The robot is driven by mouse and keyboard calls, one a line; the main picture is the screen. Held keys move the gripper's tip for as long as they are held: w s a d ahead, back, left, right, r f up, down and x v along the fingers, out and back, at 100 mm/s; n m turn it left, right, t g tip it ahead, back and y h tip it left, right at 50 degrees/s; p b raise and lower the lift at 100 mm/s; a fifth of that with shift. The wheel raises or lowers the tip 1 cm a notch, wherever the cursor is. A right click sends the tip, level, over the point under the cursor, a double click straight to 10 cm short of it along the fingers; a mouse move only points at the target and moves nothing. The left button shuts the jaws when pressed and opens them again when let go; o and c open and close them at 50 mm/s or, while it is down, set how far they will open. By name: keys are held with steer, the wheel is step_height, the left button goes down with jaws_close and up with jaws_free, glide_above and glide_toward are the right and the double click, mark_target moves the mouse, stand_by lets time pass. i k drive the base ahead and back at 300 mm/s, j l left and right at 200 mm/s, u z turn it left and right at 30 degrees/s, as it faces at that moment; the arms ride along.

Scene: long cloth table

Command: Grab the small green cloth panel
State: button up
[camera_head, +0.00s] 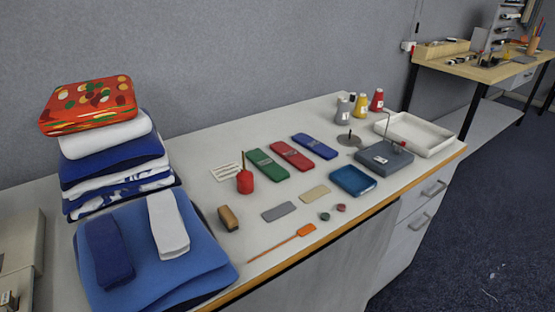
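A small green rectangular panel (265,163) lies flat on the long pale table (215,148), with a greyish mark across its middle. It is the leftmost of three similar panels in a slanting row. The red panel (292,155) and the blue panel (315,146) lie to its right, with narrow gaps between them. Nothing covers the green panel. My gripper is not in view.
A red pot-shaped item (245,182) with an upright stick stands just left of the green panel. Folded cloths (117,165) are stacked at the left. A blue tray (352,181), grey box (384,158), thread spools (360,107) and white tray (447,137) stand right.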

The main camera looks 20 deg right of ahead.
mark_target(273, 171)
steer(key=i+l, duration=0.1)
steer(key=l, duration=0.4)
steer(key=i+l, duration=0.1)
steer(key=l, duration=0.4)
steer(key=i+l, duration=0.1)
steer(key=l, duration=0.45)
steer(key=i+l, duration=0.1)
steer(key=l, duration=0.4)
steer(key=i+l, duration=0.15)
steer(key=i, duration=0.35)
